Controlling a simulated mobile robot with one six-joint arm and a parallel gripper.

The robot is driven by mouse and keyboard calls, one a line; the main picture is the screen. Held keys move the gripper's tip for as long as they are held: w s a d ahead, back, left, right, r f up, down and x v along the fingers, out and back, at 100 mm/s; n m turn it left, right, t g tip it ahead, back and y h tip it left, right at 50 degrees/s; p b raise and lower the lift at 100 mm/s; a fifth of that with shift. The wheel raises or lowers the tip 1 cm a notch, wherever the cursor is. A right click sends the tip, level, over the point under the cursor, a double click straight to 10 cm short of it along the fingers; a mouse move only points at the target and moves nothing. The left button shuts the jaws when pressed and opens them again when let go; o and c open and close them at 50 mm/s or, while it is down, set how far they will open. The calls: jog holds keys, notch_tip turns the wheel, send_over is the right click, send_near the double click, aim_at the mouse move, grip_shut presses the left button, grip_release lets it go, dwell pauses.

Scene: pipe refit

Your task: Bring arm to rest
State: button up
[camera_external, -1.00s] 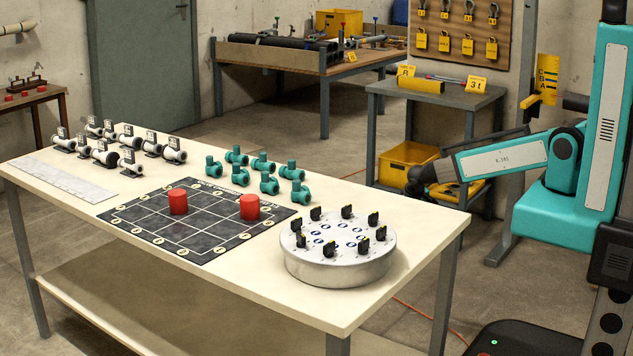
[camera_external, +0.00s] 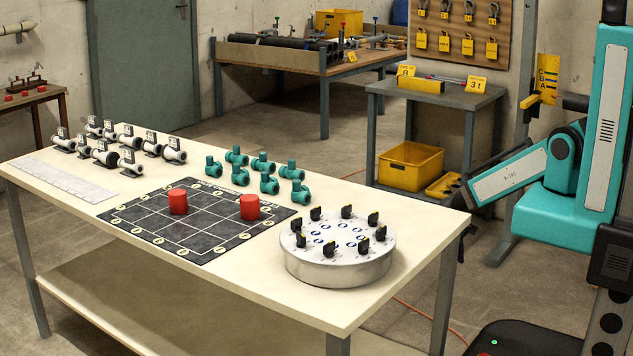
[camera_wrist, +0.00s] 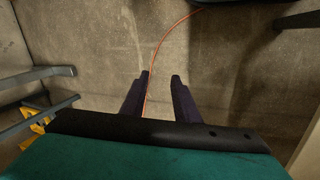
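My turquoise arm (camera_external: 508,178) is folded at the right in the external view, its forearm sloping down to the left. The wrist end is dark and lies partly behind the right corner of the table; the fingers cannot be made out there. In the wrist view my gripper (camera_wrist: 160,76) points down at bare floor. Its two dark fingers stand apart with nothing between them, so it is open and empty.
The table (camera_external: 420,230) carries a round valve plate (camera_external: 338,268), a dark grid mat (camera_external: 240,248) with two red cylinders, teal fittings and white pipe pieces. A yellow crate (camera_external: 408,178) sits on the bench shelf. An orange cable (camera_wrist: 158,48) lies on the floor.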

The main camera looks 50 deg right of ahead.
jog(key=s+a+r+n+g+y+p, duration=0.2)
jog(key=s+a+g+y+p, duration=0.1)
jog(key=s+a, duration=1.1)
jog(key=a+g+p, duration=0.1)
jog(key=a+g, duration=0.1)
jog(key=a, duration=0.2)
jog(key=shift+s+r+n+y, duration=0.2)
jog(key=shift+n+y, duration=0.1)
jog(key=shift+y, duration=0.1)
dwell(2.0)
